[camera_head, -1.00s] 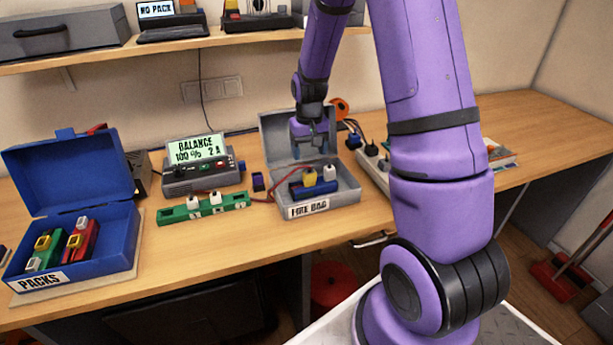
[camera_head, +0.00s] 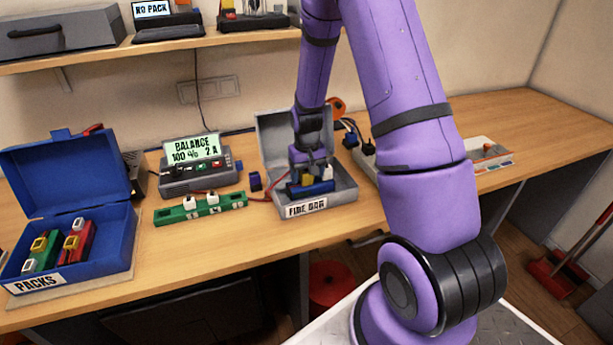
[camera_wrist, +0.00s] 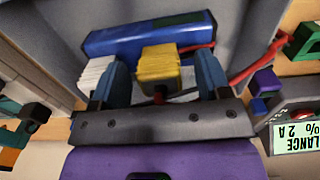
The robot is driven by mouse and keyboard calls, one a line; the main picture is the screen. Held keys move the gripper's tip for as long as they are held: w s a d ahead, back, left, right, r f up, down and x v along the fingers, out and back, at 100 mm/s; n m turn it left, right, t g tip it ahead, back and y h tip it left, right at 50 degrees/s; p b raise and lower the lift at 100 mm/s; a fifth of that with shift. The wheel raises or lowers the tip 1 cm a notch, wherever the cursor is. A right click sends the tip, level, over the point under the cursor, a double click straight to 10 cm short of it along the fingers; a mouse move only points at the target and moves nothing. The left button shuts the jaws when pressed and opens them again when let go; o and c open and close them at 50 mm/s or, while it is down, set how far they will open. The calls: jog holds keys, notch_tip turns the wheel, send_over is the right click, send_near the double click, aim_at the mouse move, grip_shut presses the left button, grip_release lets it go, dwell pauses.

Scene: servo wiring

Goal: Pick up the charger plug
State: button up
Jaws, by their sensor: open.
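The yellow plug (camera_wrist: 157,62) stands on the blue pack (camera_wrist: 130,38), which lies in the grey fire bag box. I take the yellow plug to be the charger plug; a red lead runs off to the right behind it. The blue pack also shows in the head view (camera_head: 318,188). My gripper (camera_head: 312,172) is down inside the box. In the wrist view my gripper (camera_wrist: 163,78) is open, with one blue finger on each side of the yellow plug. Gaps show between plug and fingers. A white connector (camera_wrist: 97,75) sits just outside the left finger.
The fire bag box (camera_head: 333,205) has its lid raised behind my gripper. To its left are the balance charger (camera_head: 200,181), a small purple piece (camera_head: 256,181) and a green board (camera_head: 175,215). The blue packs box (camera_head: 115,245) stands far left. The bench at right is mostly clear.

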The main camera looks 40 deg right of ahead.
jog(key=c, duration=1.1)
jog(key=shift+r, duration=0.15)
